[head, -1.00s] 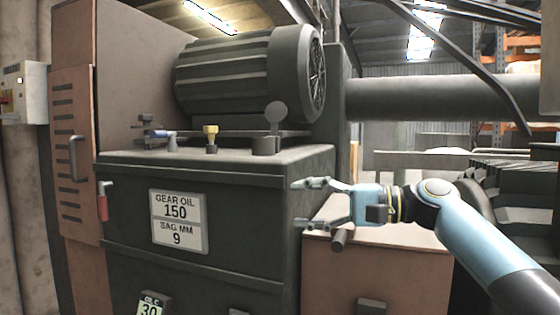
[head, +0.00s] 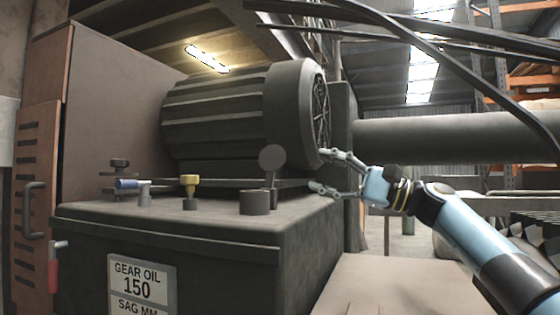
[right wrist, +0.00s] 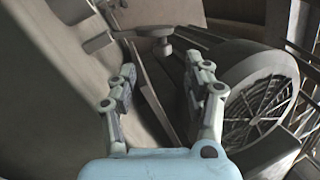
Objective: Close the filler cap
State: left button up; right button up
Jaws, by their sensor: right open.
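The filler cap (head: 271,157) is a round grey disc standing upright, open, above its short dark filler neck (head: 255,202) on the top of the gearbox housing (head: 120,220). My right gripper (head: 326,173) is to the right of the cap, near the motor's end, with its fingers apart and pointing left. In the right wrist view my right gripper (right wrist: 163,95) is open and empty. A round grey piece, probably the cap (right wrist: 155,31), shows beyond the fingertips, apart from them. My left gripper is not in view.
A large ribbed motor (head: 225,115) stands behind the cap; its fan grille (right wrist: 262,100) is close to the right finger in the wrist view. A yellow-topped fitting (head: 190,185) and a blue-handled valve (head: 130,184) stand left of the neck. Dark cables (head: 420,50) cross the upper right.

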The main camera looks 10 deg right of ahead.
aim_at(277, 159)
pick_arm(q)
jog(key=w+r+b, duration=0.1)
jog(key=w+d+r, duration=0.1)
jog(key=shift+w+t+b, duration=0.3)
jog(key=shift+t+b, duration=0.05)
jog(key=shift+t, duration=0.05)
pick_arm(e)
jog(key=x, duration=1.1)
jog(key=shift+w+d, duration=0.15)
jog(key=shift+w, duration=0.15)
jog(key=shift+c, duration=0.3)
jog(key=shift+f, duration=0.1)
grip_shut()
